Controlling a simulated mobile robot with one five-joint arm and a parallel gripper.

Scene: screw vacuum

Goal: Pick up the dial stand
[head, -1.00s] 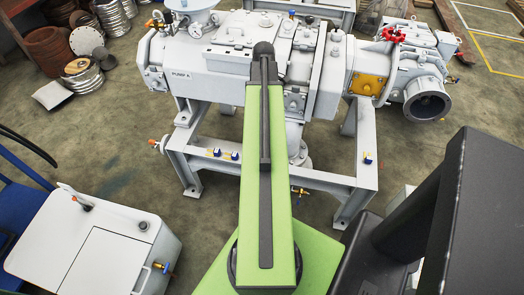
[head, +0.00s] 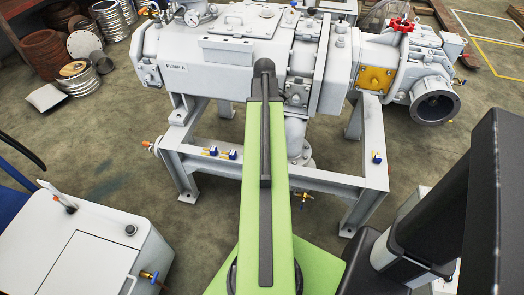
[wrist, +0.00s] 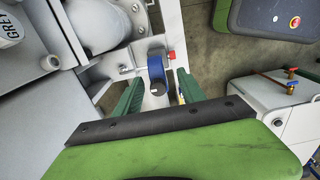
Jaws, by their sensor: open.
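A small blue part (wrist: 155,66) with a dark round knob-like face shows in the wrist view, over a light grey frame member. It may be the dial stand, but I cannot tell for sure. My gripper (wrist: 160,88) is open, with one green finger on each side below this part. Nothing is visibly held, and I cannot tell whether the fingers touch the part. In the head view my green arm reaches toward the pump and the gripper is hidden. No dial stand is clearly recognisable there.
The white pump (head: 215,70) on its grey frame (head: 325,180) fills the middle. Small blue fittings (head: 233,154) sit on the frame's rail. A white cabinet (head: 75,250) stands lower left, and it or a similar white box (wrist: 260,105) shows in the wrist view. Open floor lies left of the frame.

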